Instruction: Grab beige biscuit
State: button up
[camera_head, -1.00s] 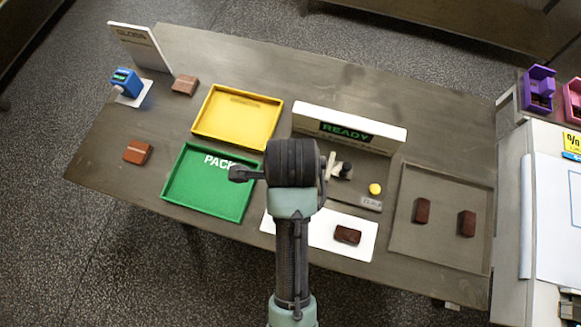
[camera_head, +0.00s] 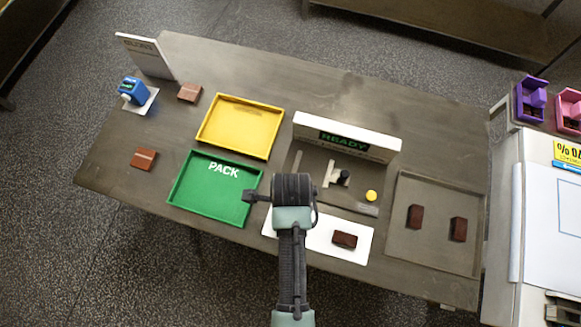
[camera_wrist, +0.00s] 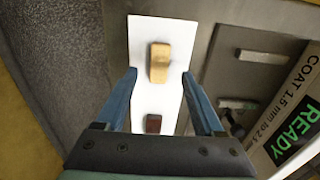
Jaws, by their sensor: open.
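The beige biscuit (camera_wrist: 159,62) lies on a white mat (camera_wrist: 150,28) in the wrist view. My gripper (camera_wrist: 159,75) is open and empty above the mat, with its blue fingers to the left and right of the biscuit in the picture. I cannot tell how high above the biscuit the fingertips are. In the head view the white mat (camera_head: 318,240) shows, but my arm hides the beige biscuit and the gripper fingers.
A dark brown biscuit (camera_head: 345,240) lies on the same mat, also in the wrist view (camera_wrist: 153,124). Near the mat are a green PACK tray (camera_head: 185,205), a yellow tray (camera_head: 205,135), a READY station (camera_head: 345,138) and a grey tray (camera_head: 430,258) with two dark biscuits.

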jog(key=shift+f, duration=1.8)
jog(key=shift+c, duration=0.3)
jog(key=c, duration=1)
jog(key=shift+r, duration=0.15)
